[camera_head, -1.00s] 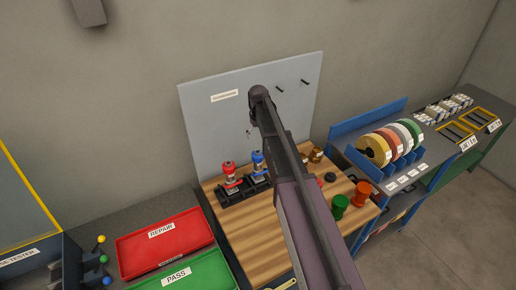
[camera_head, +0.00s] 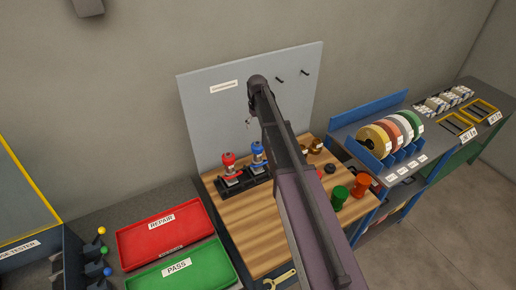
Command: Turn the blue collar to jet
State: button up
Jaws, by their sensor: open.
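A blue-topped pump bottle (camera_head: 258,150) stands upright in a black rack on the wooden bench top. Its blue upper part shows, but the collar's setting is too small to read. A red-topped bottle (camera_head: 229,160) stands to its left in the same black rack (camera_head: 232,188). My arm crosses the middle of the view, just right of the blue bottle. My gripper cannot be made out.
A grey back panel (camera_head: 205,110) with pegs stands behind the wooden bench (camera_head: 245,230). Red (camera_head: 190,236) and green (camera_head: 205,268) trays lie to the left. A wrench (camera_head: 281,280) lies at the front. Green (camera_head: 340,196) and orange (camera_head: 361,186) items stand right of my arm.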

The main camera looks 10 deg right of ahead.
aim_at(257, 143)
jog(key=shift+f+b, duration=6)
jog(key=shift+f, duration=0.25)
jog(key=shift+c, duration=0.2)
